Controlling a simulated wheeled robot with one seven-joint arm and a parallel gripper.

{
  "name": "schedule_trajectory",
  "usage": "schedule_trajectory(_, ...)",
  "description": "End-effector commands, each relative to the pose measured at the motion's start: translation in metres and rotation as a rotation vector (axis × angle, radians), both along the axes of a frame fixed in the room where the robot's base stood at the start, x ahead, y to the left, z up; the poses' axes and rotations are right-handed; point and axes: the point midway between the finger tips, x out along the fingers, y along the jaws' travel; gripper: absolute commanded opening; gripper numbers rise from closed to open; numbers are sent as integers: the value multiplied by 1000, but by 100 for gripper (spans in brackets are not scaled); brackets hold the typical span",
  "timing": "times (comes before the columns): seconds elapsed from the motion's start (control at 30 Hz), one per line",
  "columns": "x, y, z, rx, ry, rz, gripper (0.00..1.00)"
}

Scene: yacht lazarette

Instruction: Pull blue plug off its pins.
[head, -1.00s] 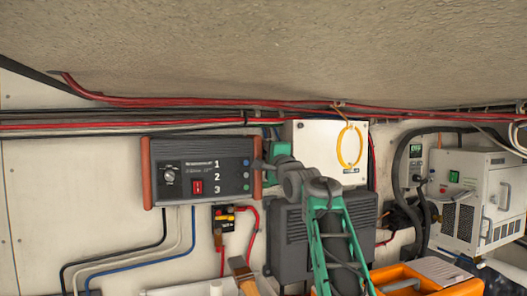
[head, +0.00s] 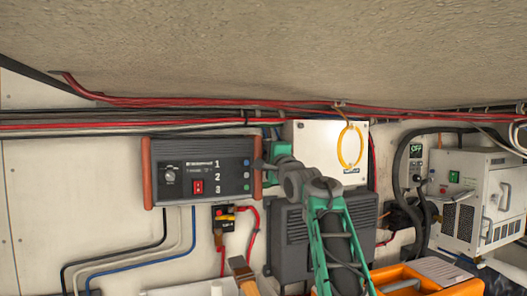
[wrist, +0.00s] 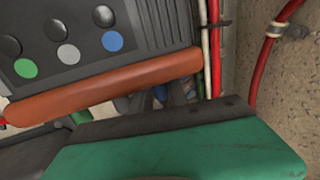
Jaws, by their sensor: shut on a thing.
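The black control box (head: 200,170) with orange-red end caps hangs on the wall, numbered 1, 2 and 3. Green, white and blue round marks show on its face in the wrist view. My gripper (head: 260,165) is at the box's right end, level with its upper part. In the wrist view its dark fingers (wrist: 176,92) reach past the orange-red cap (wrist: 105,88), shut on the blue plug (wrist: 160,93). Only a small blue part shows between cap and gripper. The pins are hidden. A green part (wrist: 124,104) sits beside it, left in the wrist view.
Red and white cables (wrist: 210,45) run close beside the gripper. A white wall box (head: 310,140) with a yellow cable loop (head: 350,147) is just right of it. A dark finned unit (head: 290,235) lies below. Red and black cables (head: 200,112) cross above.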

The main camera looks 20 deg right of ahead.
Motion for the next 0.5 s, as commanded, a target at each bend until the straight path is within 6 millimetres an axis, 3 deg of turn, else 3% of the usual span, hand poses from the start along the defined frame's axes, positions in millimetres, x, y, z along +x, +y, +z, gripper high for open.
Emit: schedule_trajectory(0.5, 0, -13, -1, -1, 1, -4, 0)
